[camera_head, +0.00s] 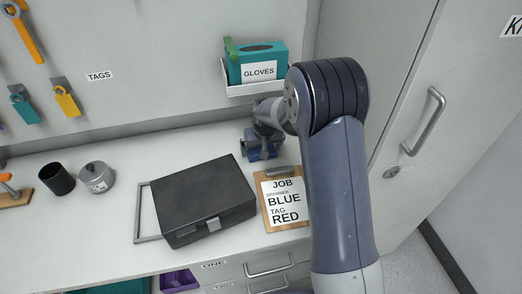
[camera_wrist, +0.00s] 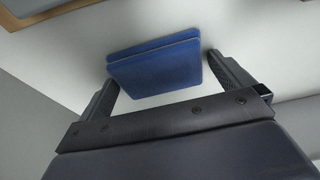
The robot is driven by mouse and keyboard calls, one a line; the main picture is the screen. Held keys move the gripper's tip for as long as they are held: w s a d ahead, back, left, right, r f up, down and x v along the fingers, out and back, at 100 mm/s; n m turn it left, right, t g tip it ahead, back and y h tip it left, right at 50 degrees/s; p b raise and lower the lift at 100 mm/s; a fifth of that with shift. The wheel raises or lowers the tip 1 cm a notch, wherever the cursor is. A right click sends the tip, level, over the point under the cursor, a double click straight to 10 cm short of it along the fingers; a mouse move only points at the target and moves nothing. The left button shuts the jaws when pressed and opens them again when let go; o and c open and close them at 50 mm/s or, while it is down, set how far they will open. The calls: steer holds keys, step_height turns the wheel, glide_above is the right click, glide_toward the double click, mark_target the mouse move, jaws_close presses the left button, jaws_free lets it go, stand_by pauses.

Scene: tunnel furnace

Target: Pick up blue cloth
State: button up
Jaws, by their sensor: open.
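The blue cloth (camera_wrist: 157,68) is a folded, flat blue piece on the white worktop. In the wrist view it lies between the two dark fingers of my gripper (camera_wrist: 160,82). The fingers are apart, one on each side of the cloth. I cannot tell whether either finger touches it. In the head view the cloth (camera_head: 262,152) shows partly below my gripper (camera_head: 266,140), at the back of the worktop. My wrist hides part of it there.
A clipboard (camera_head: 289,224) reading "JOB SPANNER BLUE TAG RED" lies in front of the cloth. A black case (camera_head: 203,198) sits to the left. A teal gloves box (camera_head: 258,62) is in a wall holder above. A lidded tin (camera_head: 97,177) and black cup (camera_head: 57,179) stand far left.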

steer(key=shift+c, duration=0.2)
steer(key=c, duration=0.7)
steer(key=shift+o, duration=0.2)
steer(key=shift+s+r, duration=0.15)
steer(key=shift+s+r+b, duration=0.1)
steer(key=shift+s+b, duration=0.05)
steer(key=shift+b, duration=0.15)
step_height(320, 180, up, 11)
steer(key=b, duration=0.1)
steer(key=s+d+b, duration=0.2)
steer(key=s, duration=0.7)
steer(key=s+d+b, duration=0.2)
steer(key=s, duration=0.8)
